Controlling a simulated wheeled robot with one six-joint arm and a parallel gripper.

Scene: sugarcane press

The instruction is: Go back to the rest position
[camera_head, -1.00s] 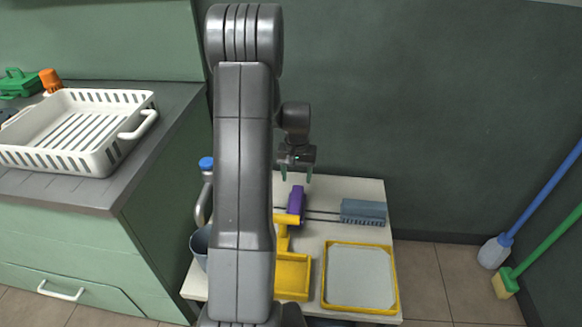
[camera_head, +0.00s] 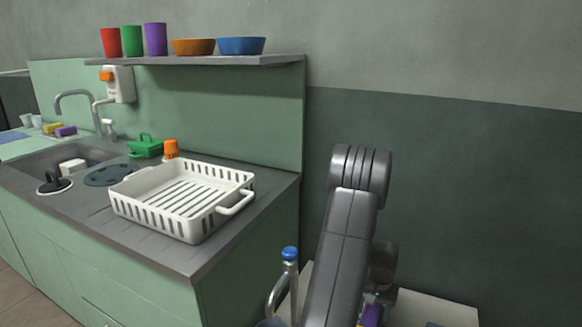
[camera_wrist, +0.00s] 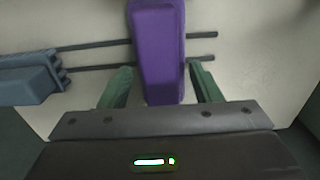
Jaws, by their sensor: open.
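My gripper (camera_wrist: 159,66) is open in the wrist view, with one green finger on each side. A purple block-like part (camera_wrist: 158,40) shows between the fingers in that picture, with a gap on both sides, and nothing is gripped. It sits by two dark rods over the pale table (camera_wrist: 235,85). A blue-grey ribbed block (camera_wrist: 28,82) is at the left end of the rods. In the head view my arm rises at the lower right, and my gripper is not visible there. A bit of the purple part (camera_head: 371,315) shows beside the arm.
A shelf (camera_head: 200,60) with cups and bowls hangs above. A blue-topped tap (camera_head: 290,253) stands left of my arm. Bare wall lies to the right.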

